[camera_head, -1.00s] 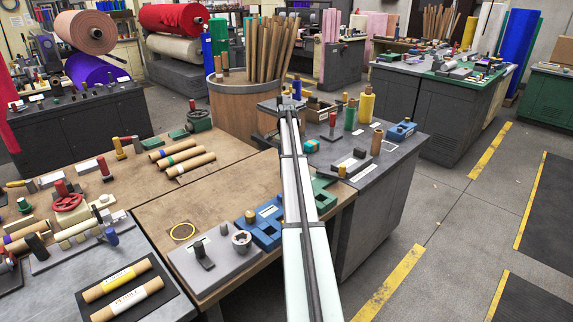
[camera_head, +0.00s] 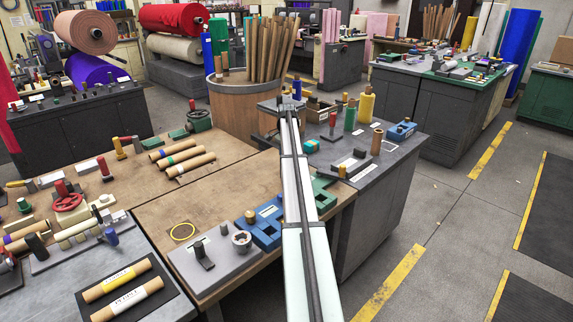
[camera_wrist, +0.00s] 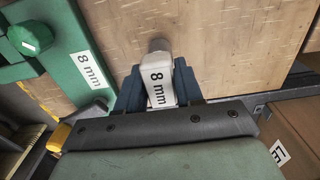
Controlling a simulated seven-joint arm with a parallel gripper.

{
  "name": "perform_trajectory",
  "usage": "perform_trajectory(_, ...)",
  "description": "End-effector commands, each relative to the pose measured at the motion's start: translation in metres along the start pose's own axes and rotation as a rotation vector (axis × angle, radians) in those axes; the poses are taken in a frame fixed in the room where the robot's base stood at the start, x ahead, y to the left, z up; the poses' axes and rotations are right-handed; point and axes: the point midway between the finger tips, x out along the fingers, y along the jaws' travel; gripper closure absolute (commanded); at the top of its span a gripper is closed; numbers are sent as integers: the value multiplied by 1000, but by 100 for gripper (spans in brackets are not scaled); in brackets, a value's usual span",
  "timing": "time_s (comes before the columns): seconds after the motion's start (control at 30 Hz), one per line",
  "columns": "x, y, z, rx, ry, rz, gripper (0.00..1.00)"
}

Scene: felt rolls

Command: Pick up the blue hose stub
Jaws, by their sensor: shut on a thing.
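In the wrist view, my gripper (camera_wrist: 157,88) has two dark blue fingers, one on each side of a pale, round-ended piece with an "8 mm" label (camera_wrist: 158,85). The fingers are closed against its sides. No clearly blue hose stub shows between them. In the head view my arm reaches away over the benches, and the fingertips are hidden behind it. A small blue upright piece (camera_head: 297,90) shows by the arm's far end; I cannot tell what it is. Another blue stub (camera_head: 111,236) stands on the grey plate at the left.
A green fixture with an "8 mm" label (camera_wrist: 75,60) lies left of my gripper in the wrist view. In the head view, a wooden drum of cardboard tubes (camera_head: 245,110) stands behind the bench. Blue (camera_head: 266,228) and green (camera_head: 322,190) fixtures flank my arm.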

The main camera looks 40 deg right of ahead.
Motion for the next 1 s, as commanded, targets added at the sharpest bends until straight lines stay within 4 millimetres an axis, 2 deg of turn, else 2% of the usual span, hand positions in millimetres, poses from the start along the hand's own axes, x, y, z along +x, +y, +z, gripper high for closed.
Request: perform_trajectory(1.0,-21,0,0,0,0,0,100)
